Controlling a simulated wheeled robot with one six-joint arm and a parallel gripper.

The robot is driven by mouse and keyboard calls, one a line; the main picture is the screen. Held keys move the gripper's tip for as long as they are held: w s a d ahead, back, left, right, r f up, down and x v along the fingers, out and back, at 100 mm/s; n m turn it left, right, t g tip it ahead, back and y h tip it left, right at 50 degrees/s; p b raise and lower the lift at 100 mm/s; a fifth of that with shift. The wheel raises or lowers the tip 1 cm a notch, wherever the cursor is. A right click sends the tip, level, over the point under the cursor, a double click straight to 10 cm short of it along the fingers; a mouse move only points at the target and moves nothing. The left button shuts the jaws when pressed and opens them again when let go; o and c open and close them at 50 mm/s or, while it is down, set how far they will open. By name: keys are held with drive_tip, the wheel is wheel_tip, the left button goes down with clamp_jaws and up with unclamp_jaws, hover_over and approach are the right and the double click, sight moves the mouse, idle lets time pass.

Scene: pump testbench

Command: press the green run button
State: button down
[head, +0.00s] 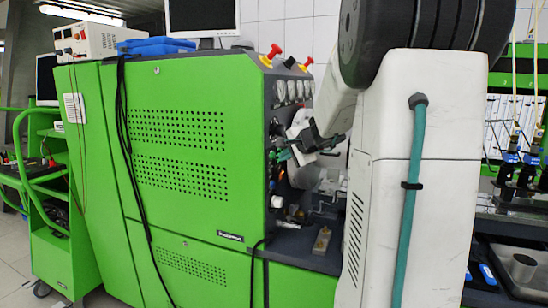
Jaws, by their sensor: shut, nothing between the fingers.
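The green run button cannot be made out in the head view. The green pump testbench (85,140) fills the left and middle, and its working side faces right, partly behind my white arm. My gripper (292,153) is small and dark at the end of the arm, in front of the bench's working side among teal and metal parts. It is shut with nothing held. Its fingertips blur into the parts behind, so I cannot tell whether they touch anything.
Two red knobs (274,51) (308,62) stand on the bench top above a row of round gauges (291,91). A green trolley (50,230) stands left. A rack with hanging hoses (517,150) is at right.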

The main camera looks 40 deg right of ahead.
drive_tip(key=shift+w, duration=0.15)
drive_tip(key=shift+w+a, duration=0.15)
drive_tip(key=shift+w, duration=0.15)
